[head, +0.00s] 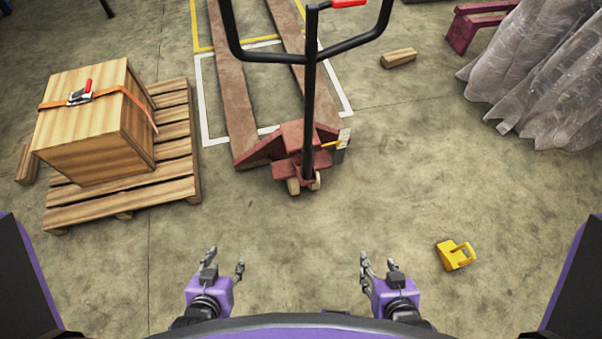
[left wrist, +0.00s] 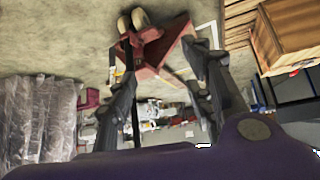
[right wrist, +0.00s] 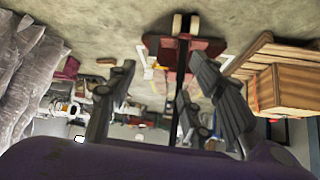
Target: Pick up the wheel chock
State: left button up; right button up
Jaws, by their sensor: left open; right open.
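The yellow wheel chock (head: 454,255) lies on the concrete floor at the lower right of the head view. My left gripper (head: 225,258) is open and empty, further left. In the left wrist view the left gripper's fingers (left wrist: 160,85) are spread with nothing between them. In the right wrist view the right gripper's fingers (right wrist: 162,80) are also spread and empty. The chock is not visible in either wrist view.
A red pallet jack (head: 290,150) with a black handle stands ahead in the middle. A wooden crate (head: 90,125) sits on a pallet (head: 120,205) at left. A wooden block (head: 398,58) and plastic-wrapped goods (head: 545,75) are at the right. The floor around the chock is clear.

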aim_at(450, 255)
jog(key=z, duration=1.85)
jog(key=i+l+u, duration=0.1)
jog(key=u, duration=0.35)
jog(key=l+u, duration=0.25)
jog(key=u, duration=0.2)
jog(key=l+u, duration=0.2)
jog(key=u, duration=0.25)
jog(key=l+u, duration=0.3)
jog(key=l, duration=0.2)
jog(key=k+l+u, duration=0.1)
jog(key=l+u, duration=0.2)
jog(key=l, duration=0.2)
jog(key=k+l+u, duration=0.1)
jog(key=l, duration=0.25)
jog(key=k+l+u, duration=0.1)
jog(key=l, duration=0.25)
jog(key=k+l+u, duration=0.15)
jog(key=l, duration=0.2)
jog(key=k+l, duration=0.15)
jog(key=l, duration=0.2)
jog(key=k+l, duration=0.1)
jog(key=l, duration=0.25)
jog(key=k+l, duration=0.15)
jog(key=l, duration=0.65)
